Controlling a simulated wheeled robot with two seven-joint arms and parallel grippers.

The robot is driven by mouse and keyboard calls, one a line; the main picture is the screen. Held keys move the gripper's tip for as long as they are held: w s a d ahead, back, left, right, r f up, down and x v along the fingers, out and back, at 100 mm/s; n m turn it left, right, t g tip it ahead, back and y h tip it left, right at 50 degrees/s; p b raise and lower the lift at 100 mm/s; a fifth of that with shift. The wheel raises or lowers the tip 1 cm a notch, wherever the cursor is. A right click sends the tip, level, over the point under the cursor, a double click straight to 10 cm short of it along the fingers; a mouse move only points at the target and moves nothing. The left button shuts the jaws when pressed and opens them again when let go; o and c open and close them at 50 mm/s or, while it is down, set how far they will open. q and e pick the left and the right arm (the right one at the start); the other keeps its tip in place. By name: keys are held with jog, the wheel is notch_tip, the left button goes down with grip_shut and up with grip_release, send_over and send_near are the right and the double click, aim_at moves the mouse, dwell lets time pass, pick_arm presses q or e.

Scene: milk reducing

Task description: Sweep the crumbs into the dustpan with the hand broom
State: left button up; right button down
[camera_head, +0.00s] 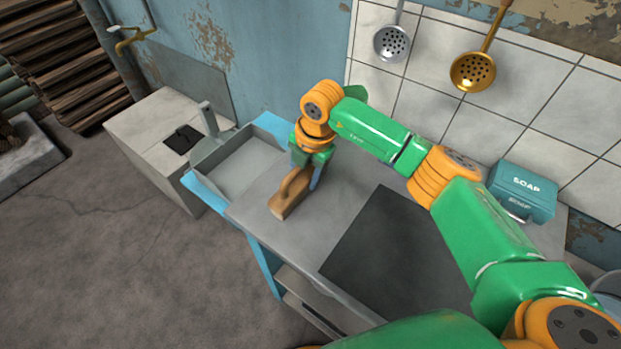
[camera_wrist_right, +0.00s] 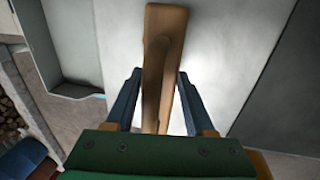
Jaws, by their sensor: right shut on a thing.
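The hand broom (camera_head: 291,193) has a wooden body with an arched handle and lies along the grey table top near its left end. My right gripper (camera_head: 306,172) is shut on the broom's handle from above. In the wrist view the broom (camera_wrist_right: 165,25) runs lengthwise between the two blue fingers of the right gripper (camera_wrist_right: 160,100). The grey dustpan (camera_head: 240,165) is a wide shallow tray with raised walls, left of the broom at the table's end. Its wall also shows in the wrist view (camera_wrist_right: 40,60). I cannot make out any crumbs. My left gripper is not in view.
A dark mat (camera_head: 395,255) lies on the table (camera_head: 335,190) to the right of the broom. A teal soap box (camera_head: 522,190) stands at the back right against the tiles. A stone block (camera_head: 160,125) stands left.

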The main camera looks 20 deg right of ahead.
jog(key=w+a+b, duration=0.2)
jog(key=b, duration=0.1)
jog(key=shift+w+a+f, duration=0.15)
jog(key=shift+w+f, duration=0.05)
jog(key=shift+w, duration=0.2)
jog(key=shift+w+a+r, duration=0.2)
jog(key=shift+w+a, duration=0.05)
jog(key=shift+w, duration=0.1)
jog(key=shift+d, duration=0.1)
jog(key=shift+r, duration=0.1)
